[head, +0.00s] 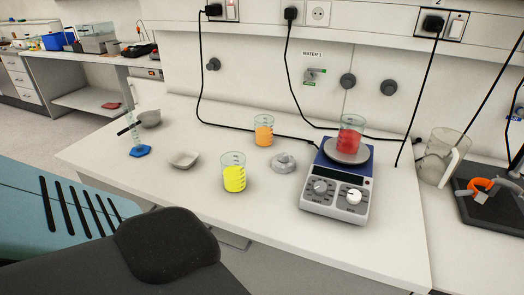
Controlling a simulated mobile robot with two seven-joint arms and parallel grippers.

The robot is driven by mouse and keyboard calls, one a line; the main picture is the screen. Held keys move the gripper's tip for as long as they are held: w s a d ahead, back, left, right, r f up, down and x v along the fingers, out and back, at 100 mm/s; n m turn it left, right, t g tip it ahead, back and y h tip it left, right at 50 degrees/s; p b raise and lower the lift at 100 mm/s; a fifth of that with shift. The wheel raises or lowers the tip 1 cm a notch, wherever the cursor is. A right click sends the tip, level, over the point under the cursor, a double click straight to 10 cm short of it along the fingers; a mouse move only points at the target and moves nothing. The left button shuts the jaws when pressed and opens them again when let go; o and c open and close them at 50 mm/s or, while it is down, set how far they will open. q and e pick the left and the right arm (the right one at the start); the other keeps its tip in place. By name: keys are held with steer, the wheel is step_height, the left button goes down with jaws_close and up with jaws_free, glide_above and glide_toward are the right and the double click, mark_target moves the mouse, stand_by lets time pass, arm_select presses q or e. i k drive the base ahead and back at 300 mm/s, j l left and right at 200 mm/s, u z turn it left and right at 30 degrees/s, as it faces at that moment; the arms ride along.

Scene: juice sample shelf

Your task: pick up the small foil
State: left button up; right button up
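A small silver-grey object (283,163) lies on the white bench (275,222), between the yellow beaker (234,176) and the scale (338,188). It may be the small foil, but it is too small to tell. A shallow pale dish (184,159) sits to the left of the yellow beaker. Neither of my grippers shows in the head view, so their state and distance from these things cannot be seen.
An orange beaker (264,131) stands behind the silver-grey object. A red beaker (350,135) stands on the scale's plate. A blue-footed cylinder (140,151) is at left, a clear jug (438,160) at right. Black cables run along the wall. The bench front is clear.

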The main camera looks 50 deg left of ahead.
mark_target(285, 163)
steer(key=u, duration=1.3)
steer(key=i+l, duration=0.1)
steer(key=i, duration=0.8)
